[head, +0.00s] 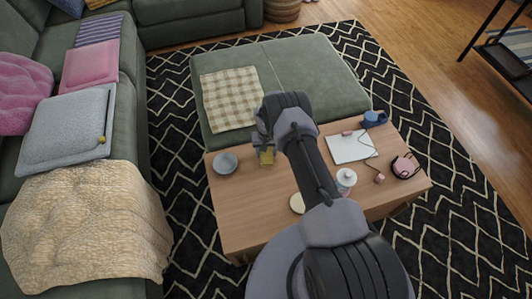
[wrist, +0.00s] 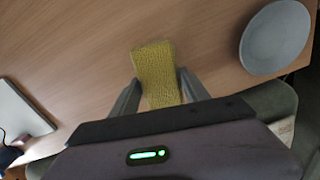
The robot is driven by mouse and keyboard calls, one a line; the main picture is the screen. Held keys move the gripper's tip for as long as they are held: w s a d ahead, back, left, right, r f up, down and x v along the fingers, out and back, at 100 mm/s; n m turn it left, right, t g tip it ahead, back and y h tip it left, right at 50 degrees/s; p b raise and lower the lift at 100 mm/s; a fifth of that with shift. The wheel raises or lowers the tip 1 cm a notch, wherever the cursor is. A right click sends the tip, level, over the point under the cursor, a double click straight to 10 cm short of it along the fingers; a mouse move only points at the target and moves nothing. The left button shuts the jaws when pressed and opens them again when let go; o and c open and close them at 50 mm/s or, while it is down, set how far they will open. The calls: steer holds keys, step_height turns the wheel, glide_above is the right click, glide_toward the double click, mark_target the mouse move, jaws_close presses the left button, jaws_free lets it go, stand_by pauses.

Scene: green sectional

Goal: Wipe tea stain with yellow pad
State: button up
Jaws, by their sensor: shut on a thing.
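The yellow pad (head: 267,158) is a small rectangular block over the left part of the wooden coffee table (head: 240,205). In the wrist view the pad (wrist: 154,68) shows a rough yellow face and sticks out past the fingertips. My gripper (head: 264,147) is shut on it, with one finger at each side; the fingers also show in the wrist view (wrist: 157,92). I cannot tell whether the pad touches the table. I make out no tea stain in either view; my arm and the pad hide part of the tabletop.
To the right are a white notebook (head: 351,147), a blue object (head: 374,119), a white jar (head: 346,178) and pink headphones (head: 405,166). A cream disc (head: 297,203) lies beside my arm. A green ottoman (head: 315,80) adjoins the table's far edge.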

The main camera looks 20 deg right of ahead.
steer(key=shift+r+p, duration=0.85)
steer(key=shift+r, duration=0.95)
steer(key=shift+r+p, duration=0.65)
steer(key=shift+r, duration=0.85)
